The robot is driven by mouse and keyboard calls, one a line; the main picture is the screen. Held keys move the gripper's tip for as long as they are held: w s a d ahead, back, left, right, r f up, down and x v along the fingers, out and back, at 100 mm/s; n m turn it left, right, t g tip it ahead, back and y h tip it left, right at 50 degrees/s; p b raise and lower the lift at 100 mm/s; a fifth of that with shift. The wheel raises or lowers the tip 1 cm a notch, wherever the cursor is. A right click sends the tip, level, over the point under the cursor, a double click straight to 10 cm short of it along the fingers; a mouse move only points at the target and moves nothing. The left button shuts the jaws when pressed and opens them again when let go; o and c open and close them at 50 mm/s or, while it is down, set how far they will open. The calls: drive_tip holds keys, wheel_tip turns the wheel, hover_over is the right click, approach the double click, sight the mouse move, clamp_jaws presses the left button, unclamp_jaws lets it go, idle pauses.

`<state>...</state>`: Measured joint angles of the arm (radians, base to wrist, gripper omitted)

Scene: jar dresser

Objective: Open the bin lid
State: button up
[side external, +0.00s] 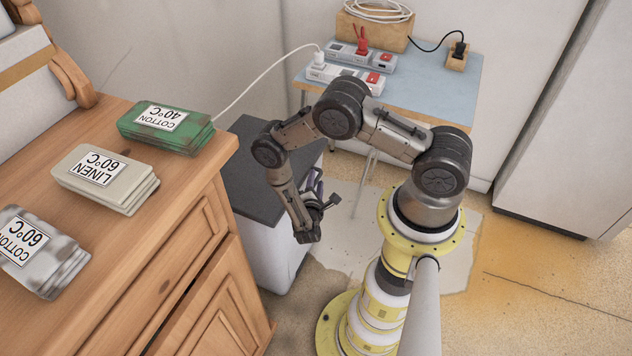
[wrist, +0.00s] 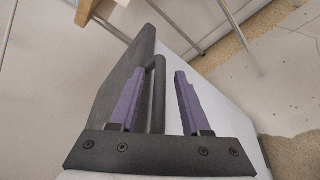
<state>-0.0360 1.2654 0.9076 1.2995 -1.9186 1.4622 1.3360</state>
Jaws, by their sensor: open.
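The bin (side external: 272,262) is a white box beside the dresser in the side external view. Its flat dark grey lid (side external: 258,165) lies level on top and looks closed. In the wrist view, my gripper's two purple fingers (wrist: 160,74) are spread apart. A thin dark bar handle (wrist: 158,95) lies between them, nearer the left finger. The dark lid (wrist: 108,88) is left of the handle and the white bin wall (wrist: 228,108) is at right. The arm hides the handle in the side external view.
A wooden dresser (side external: 190,265) with folded cloth stacks (side external: 165,128) stands close left of the bin. A blue-topped table (side external: 425,95) with power strips (side external: 345,78) is behind. A white cable runs from the strips toward the dresser. Floor at right is open.

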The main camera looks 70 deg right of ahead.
clamp_jaws()
idle(1.4)
